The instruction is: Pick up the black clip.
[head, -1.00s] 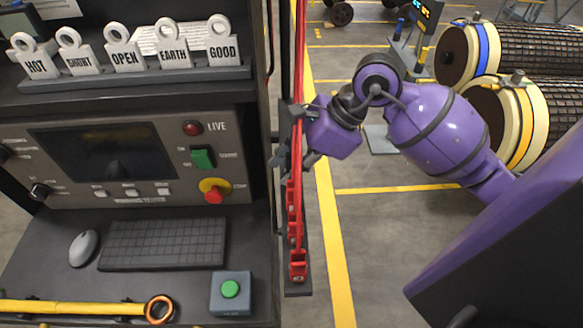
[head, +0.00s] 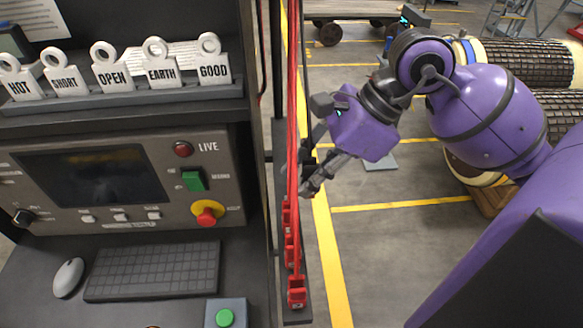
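My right gripper (head: 308,168) is beside the red leads at the right side of the console. Its two fingers look spread apart, one above the other, with the tips close to the leads. A thin black lead (head: 303,80) hangs down beside the red leads (head: 292,110) to a small dark piece near the fingers. I cannot tell whether this piece is the black clip. Several red clips (head: 296,291) sit in a column on a dark upright rack (head: 298,315) below the gripper. My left gripper is out of view.
The console (head: 130,190) with screen, keyboard (head: 153,271) and mouse (head: 68,277) fills the left. Labelled white tags (head: 110,75) stand on its shelf. Cable drums (head: 530,62) stand behind my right arm.

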